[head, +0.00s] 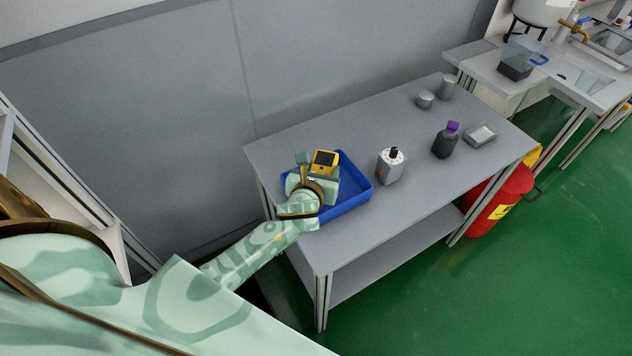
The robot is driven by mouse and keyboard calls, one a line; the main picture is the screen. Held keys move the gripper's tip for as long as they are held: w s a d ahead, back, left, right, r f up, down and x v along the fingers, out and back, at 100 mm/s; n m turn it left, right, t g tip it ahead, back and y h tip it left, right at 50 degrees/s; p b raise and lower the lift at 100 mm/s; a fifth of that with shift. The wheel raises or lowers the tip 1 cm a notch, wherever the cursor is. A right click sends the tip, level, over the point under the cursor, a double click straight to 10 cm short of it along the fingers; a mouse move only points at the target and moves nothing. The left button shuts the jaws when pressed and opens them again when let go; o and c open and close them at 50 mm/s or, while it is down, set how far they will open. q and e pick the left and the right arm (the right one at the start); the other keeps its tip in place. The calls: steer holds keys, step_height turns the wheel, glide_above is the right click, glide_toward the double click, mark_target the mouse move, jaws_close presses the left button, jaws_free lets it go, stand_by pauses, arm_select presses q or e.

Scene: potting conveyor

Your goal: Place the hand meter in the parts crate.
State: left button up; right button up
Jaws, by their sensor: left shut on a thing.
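The hand meter (325,161) is yellow with a dark screen. My left gripper (318,174) is shut on it and holds it over the blue parts crate (357,190). The crate stands at the left end of the grey table. My gripper and wrist hide much of the crate's inside and its left side. I cannot tell how high the meter is above the crate floor. My right gripper is not in view.
On the grey table (350,133), a white box-shaped device (391,165) stands right of the crate. Farther right are a dark bottle with a purple cap (445,141), a small tray (481,134) and two metal cylinders (447,87). A red bin (500,200) stands by the table's right end.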

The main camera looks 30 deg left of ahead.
arm_select(q)
steer(key=f+b, duration=0.1)
steer(key=f, duration=0.1)
steer(key=a+f+b, duration=0.1)
steer(key=f, duration=0.1)
steer(key=shift+s+a+f, duration=0.15)
steer(key=shift+a+f, duration=0.05)
steer(key=shift+f, duration=0.25)
steer(key=shift+f+b, duration=0.4)
steer(key=shift+f, duration=0.1)
